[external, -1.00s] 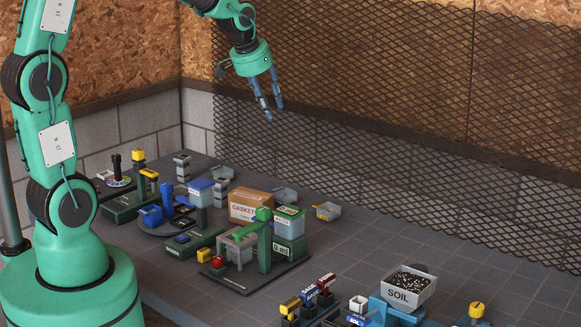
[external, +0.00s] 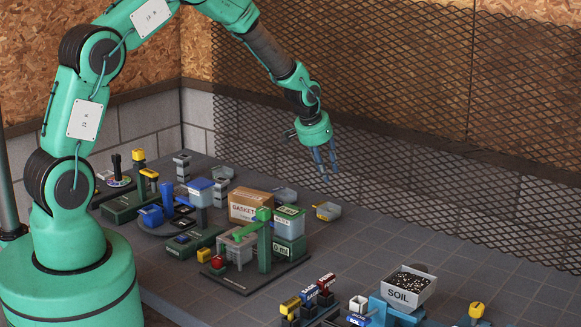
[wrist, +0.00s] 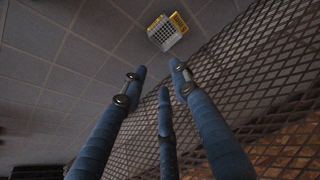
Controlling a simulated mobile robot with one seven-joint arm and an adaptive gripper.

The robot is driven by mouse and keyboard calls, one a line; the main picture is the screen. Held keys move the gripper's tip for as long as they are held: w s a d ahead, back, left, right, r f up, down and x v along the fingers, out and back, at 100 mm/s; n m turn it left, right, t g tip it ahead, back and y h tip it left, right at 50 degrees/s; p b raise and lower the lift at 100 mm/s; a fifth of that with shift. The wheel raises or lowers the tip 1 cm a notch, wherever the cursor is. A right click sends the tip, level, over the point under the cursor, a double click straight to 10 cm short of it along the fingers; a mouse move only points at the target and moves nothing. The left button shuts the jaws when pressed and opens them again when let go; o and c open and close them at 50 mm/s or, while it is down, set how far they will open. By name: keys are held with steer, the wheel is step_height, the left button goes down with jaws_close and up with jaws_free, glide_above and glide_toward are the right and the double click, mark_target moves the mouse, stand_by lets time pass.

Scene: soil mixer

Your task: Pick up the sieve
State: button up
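The sieve (external: 328,211) is a small grey tray-like piece with a yellow part, lying on the dark tiled surface right of the green-framed station. In the wrist view the sieve (wrist: 167,32) shows at the top, with a grid of holes and a yellow labelled side. My gripper (external: 327,178) hangs above the surface over and slightly behind the sieve, fingers pointing down, not touching it. In the wrist view the blue fingers of my gripper (wrist: 158,77) are spread apart with nothing between them.
A cardboard gasket box (external: 250,206) and stacked green-and-clear boxes (external: 289,236) stand left of the sieve. A mesh fence (external: 430,170) rises close behind. A white soil bin (external: 405,294) stands at front right. The tiled floor right of the sieve is clear.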

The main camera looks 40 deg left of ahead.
steer(key=shift+x, duration=0.9)
steer(key=shift+d, duration=0.1)
steer(key=b+x, duration=0.1)
steer(key=x, duration=0.7)
steer(key=shift+f, duration=0.25)
steer(key=shift+f, duration=0.1)
steer(key=shift+b+x, duration=0.5)
steer(key=shift+x, duration=2)
jaws_close()
